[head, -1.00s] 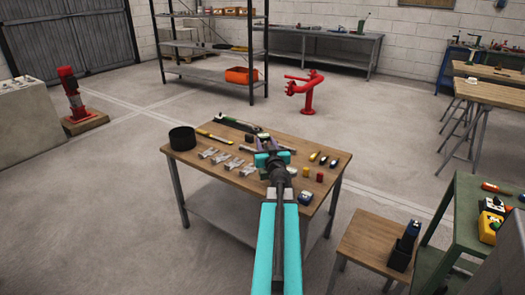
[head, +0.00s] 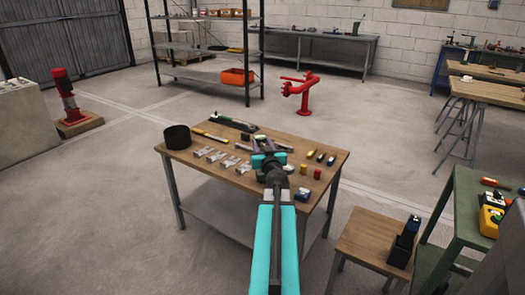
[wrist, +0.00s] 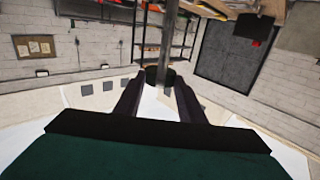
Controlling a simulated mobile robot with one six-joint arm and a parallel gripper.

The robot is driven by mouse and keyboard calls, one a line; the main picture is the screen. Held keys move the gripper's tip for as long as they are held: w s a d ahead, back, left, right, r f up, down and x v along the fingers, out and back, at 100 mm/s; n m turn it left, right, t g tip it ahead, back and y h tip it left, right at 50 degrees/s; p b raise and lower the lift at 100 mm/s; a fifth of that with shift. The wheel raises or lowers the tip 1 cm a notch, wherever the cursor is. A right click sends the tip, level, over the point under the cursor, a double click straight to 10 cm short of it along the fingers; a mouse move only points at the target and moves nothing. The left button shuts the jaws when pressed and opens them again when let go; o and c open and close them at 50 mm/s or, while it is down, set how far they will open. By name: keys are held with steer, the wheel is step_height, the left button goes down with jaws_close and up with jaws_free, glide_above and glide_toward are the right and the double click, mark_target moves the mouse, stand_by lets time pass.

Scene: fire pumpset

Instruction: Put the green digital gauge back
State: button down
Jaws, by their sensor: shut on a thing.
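My gripper (head: 264,149) is over the middle of the wooden table in the head view, pointing away from my body. In the wrist view its two dark fingers (wrist: 158,88) are shut on a small dark piece (wrist: 153,75) at their tips. A grey bar (wrist: 167,40) lines up with that piece; I cannot tell whether they are joined. The piece appears to be the green digital gauge, but no green shows on it and its face is hidden. In the head view my gripper and arm hide much of it. Its height above the table is unclear.
The wooden table (head: 190,165) carries a black round container (head: 177,137) at left, several metal brackets (head: 217,156), long tools at the back, and small coloured items (head: 317,174) at right. A stool with a dark-blue device (head: 404,242) and a green table (head: 467,190) stand right.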

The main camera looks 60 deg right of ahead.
steer(key=shift+f+b, duration=0.4)
steer(key=shift+f, duration=0.05)
steer(key=shift+w+a, duration=0.1)
steer(key=shift+w, duration=0.05)
steer(key=shift+f, duration=0.15)
steer(key=c, duration=1.1)
jaws_free()
